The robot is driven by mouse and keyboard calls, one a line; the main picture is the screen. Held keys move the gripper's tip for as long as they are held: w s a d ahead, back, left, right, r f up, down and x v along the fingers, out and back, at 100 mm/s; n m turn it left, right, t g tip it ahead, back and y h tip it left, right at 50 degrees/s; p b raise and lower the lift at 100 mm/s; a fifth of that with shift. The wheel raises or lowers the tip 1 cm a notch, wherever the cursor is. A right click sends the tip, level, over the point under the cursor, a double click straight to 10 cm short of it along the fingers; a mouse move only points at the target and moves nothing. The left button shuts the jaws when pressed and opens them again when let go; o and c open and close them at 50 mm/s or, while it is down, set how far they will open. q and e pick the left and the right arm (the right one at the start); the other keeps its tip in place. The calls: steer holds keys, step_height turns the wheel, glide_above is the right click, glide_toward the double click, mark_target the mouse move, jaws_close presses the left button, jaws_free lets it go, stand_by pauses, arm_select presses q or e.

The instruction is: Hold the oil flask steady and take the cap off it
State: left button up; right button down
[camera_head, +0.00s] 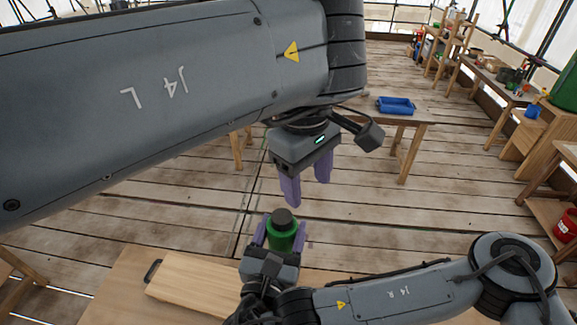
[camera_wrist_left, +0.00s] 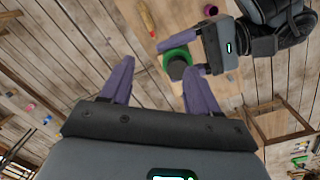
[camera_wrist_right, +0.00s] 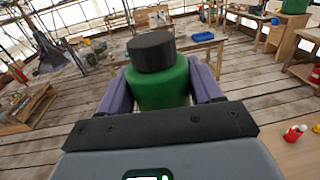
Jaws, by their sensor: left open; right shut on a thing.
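The oil flask (camera_head: 284,236) is a green bottle, upright, with a dark cap (camera_head: 282,217) on its top. My right gripper (camera_head: 281,238) is shut on the flask, one purple finger on each side of its body. The flask (camera_wrist_right: 160,84) and cap (camera_wrist_right: 151,52) show large between the fingers in the right wrist view. My left gripper (camera_head: 307,190) is open and empty above the flask, its fingers pointing down. In the left wrist view the cap (camera_wrist_left: 177,68) lies ahead of the fingers, nearer the right one, apart from both; the flask (camera_wrist_left: 182,53) is partly hidden beneath it.
A wooden worktable (camera_head: 117,293) with a light board (camera_head: 197,278) is at the bottom of the head view. A blue bin (camera_head: 396,105) sits on a table behind. Shelves and benches line the right side. The space around the flask is clear except for my arms.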

mark_target(289, 217)
arm_select(q)
steer(key=a, duration=0.1)
steer(key=a+m+y, duration=0.1)
steer(key=shift+a+f, duration=0.2)
steer(key=shift+a, duration=0.15)
steer(key=shift+s+f, duration=0.1)
steer(key=shift+f, duration=3.7)
steer(key=shift+c, duration=0.2)
